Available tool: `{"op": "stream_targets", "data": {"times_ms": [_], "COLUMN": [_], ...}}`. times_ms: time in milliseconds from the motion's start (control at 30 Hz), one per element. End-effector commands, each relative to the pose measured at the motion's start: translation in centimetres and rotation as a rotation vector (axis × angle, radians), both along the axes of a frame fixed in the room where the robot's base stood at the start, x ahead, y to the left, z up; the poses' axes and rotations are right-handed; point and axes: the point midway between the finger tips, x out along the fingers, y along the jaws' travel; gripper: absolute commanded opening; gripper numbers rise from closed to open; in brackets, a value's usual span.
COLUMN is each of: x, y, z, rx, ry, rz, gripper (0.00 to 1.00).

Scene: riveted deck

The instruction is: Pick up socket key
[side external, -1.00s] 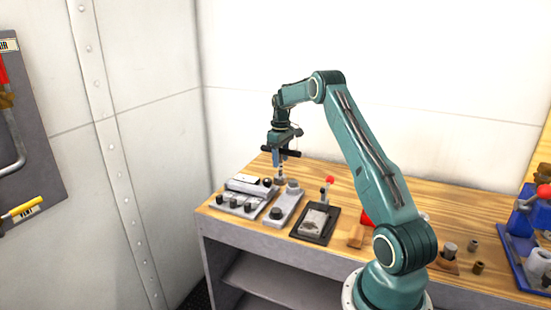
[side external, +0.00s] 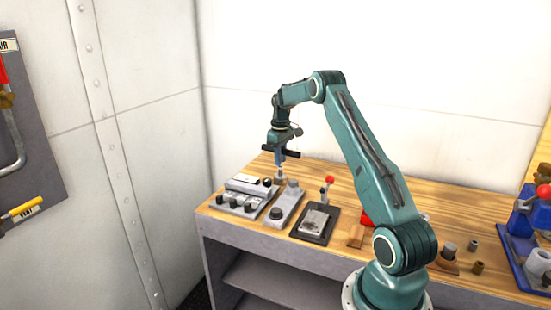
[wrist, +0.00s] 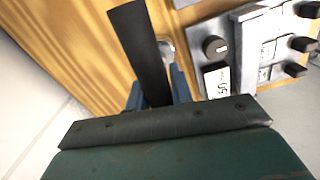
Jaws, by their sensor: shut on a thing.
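My gripper (side external: 281,166) points straight down near the back left of the wooden bench. Its blue fingers are shut on what appears to be the socket key, a small grey metal piece (side external: 280,178) at the fingertips, low over the bench top. The fingers hide most of it. In the wrist view a round metal part (wrist: 166,48) shows beside a long dark bar, which runs up from between the blue fingers. I cannot tell whether that bar belongs to the key or to my gripper.
A grey control box (side external: 242,203) with dark knobs stands close at the left. A grey block with a round knob (side external: 285,207) is beside it. A dark tray (side external: 329,231) and a red-knobbed lever (side external: 329,181) stand further right. The wall is behind the bench.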

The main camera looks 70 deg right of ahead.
Motion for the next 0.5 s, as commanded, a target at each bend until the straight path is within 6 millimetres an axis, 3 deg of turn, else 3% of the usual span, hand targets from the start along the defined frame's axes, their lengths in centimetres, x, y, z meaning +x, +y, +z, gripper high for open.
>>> {"op": "stream_targets", "data": {"times_ms": [267, 500], "x": [0.1, 0.1], "y": [-0.1, -0.1], "z": [1.9, 5.8], "rx": [-0.004, -0.006], "ry": [-0.004, -0.005], "rz": [0.000, 0.000], "gripper": [0.00, 0.00]}}
